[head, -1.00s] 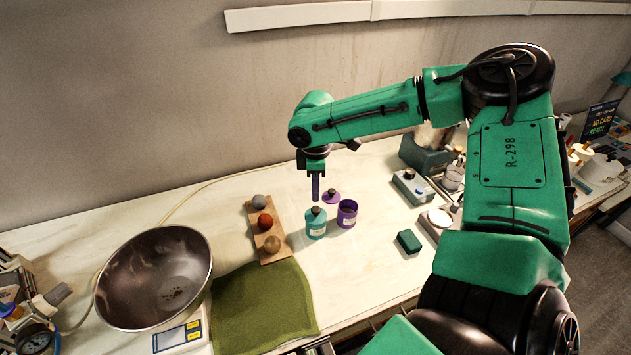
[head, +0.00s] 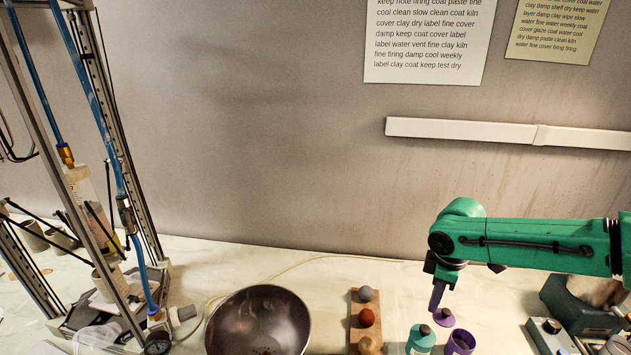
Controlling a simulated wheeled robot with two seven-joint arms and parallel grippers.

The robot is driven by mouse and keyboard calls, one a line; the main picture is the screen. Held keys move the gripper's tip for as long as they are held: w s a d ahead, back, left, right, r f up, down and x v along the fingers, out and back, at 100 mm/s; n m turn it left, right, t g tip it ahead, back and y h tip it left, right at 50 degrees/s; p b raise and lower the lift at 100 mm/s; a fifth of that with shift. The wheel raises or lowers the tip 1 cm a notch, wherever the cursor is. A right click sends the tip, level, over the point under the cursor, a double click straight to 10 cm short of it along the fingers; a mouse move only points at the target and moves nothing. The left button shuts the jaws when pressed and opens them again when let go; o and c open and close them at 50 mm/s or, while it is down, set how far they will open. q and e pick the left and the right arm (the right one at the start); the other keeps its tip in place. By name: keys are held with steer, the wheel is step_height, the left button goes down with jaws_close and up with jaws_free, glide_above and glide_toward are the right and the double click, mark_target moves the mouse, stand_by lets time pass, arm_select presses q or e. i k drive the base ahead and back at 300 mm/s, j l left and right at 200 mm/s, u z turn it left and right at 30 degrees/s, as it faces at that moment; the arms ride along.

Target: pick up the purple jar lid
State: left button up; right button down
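The purple jar lid (head: 445,318) has a dark knob and lies on the pale table behind the jars. The open purple jar (head: 461,343) stands in front of it, cut by the bottom edge of the picture. My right gripper (head: 434,308) points down with its purplish fingers just left of the lid in the picture. The fingers overlap one another from this side, so their gap is hidden. I cannot tell how high the fingertips are above the table. My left gripper is not in view.
A teal jar with a dark top (head: 421,341) stands left of the purple jar. A wooden board (head: 355,310) holds grey, red and tan balls. A large metal bowl (head: 258,320) is further left, beside a framed delta machine (head: 110,180). A control box (head: 552,338) is at right.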

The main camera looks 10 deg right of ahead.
mark_target(444, 317)
steer(key=k, duration=1.5)
